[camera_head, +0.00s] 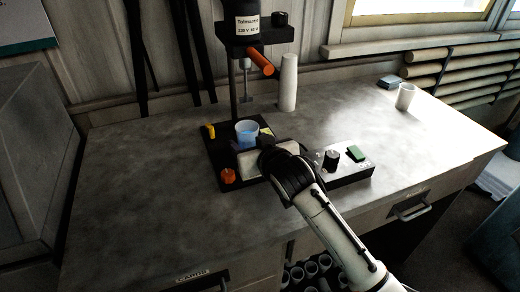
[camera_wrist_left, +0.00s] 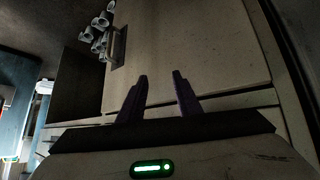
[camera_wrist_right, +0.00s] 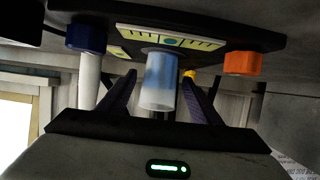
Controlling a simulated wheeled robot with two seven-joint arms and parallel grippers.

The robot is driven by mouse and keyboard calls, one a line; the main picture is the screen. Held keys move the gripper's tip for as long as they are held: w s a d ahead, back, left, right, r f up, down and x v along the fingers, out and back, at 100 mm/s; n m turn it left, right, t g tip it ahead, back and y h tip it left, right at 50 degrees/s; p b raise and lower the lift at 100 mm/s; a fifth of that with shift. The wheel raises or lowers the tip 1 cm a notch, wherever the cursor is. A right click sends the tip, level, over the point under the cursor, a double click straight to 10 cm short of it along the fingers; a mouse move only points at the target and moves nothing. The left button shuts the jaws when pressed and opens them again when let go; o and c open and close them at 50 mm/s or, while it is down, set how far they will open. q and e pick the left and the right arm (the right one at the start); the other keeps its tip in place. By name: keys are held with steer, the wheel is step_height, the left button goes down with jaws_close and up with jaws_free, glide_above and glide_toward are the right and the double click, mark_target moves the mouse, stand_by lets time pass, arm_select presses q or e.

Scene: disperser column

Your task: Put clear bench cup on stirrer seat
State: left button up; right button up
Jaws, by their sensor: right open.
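The clear cup (camera_head: 247,134), with blue contents, stands upright on the black base plate (camera_head: 216,152) of the disperser, below the stirrer shaft (camera_head: 246,80). My right gripper (camera_head: 262,143) is at the cup's near side. In the upside-down right wrist view, the cup (camera_wrist_right: 159,82) is between the open fingers of my right gripper (camera_wrist_right: 160,98), with gaps visible at both sides. The cup's foot is by a yellow-and-white marked strip (camera_wrist_right: 200,45); the exact seat contact is hidden. My left gripper (camera_wrist_left: 162,95) is open and empty, facing the bench front.
An orange handle (camera_head: 261,62) sticks out above the cup. An orange knob (camera_head: 228,176) and a yellow peg (camera_head: 210,131) are on the base's left. A control box (camera_head: 345,172) stands right, a white cylinder (camera_head: 288,82) behind, and a white cup (camera_head: 405,97) far right. The left benchtop is clear.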

steer(key=v, duration=0.9)
steer(key=shift+s, duration=0.15)
steer(key=shift+r, duration=0.15)
stand_by(1.7)
